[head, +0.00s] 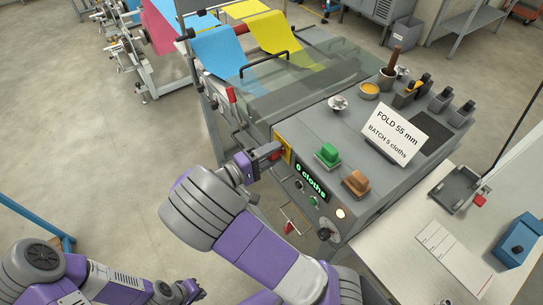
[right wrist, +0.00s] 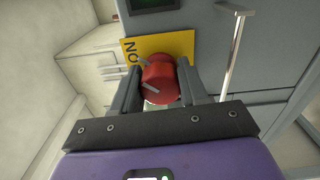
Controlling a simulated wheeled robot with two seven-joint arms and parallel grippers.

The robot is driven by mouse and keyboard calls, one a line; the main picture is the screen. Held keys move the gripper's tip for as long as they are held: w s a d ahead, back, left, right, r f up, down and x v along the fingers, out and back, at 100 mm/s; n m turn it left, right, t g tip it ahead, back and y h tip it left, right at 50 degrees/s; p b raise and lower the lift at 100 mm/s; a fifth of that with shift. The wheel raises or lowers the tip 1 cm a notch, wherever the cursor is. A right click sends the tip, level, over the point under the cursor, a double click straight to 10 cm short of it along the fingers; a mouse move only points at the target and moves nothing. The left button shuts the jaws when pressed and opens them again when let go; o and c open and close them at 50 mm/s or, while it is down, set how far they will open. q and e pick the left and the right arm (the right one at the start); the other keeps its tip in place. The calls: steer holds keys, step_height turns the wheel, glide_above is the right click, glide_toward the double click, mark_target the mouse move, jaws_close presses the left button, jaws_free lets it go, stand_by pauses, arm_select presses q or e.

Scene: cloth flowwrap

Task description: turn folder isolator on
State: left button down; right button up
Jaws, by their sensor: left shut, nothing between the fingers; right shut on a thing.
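The folder isolator is a red rotary knob (right wrist: 158,78) on a yellow plate (right wrist: 182,46). Letters reading "ON" show upside down on the plate in the right wrist view. In the head view the yellow plate (head: 285,146) is at the left end of the machine's front panel. My right gripper (head: 273,153) is shut on the red knob, one finger on each side; the fingers also show in the right wrist view (right wrist: 157,88). The knob's pale pointer mark lies at a slant. My left gripper (head: 193,291) is shut and empty, low at the bottom left, away from the machine.
The panel has a display (head: 311,184) reading "0 cloths", a green button (head: 327,155), an orange-brown button (head: 356,182) and a lit lamp (head: 341,213). A card (head: 395,132) reads "FOLD 55 mm, BATCH 5 cloths". A metal handle (right wrist: 236,50) stands close right of my right gripper.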

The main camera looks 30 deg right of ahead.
steer(key=shift+m, duration=0.5)
steer(key=o, duration=1)
steer(key=shift+s, duration=0.1)
steer(key=a, duration=0.7)
steer(key=shift+s+a, duration=0.25)
steer(key=shift+a, duration=0.05)
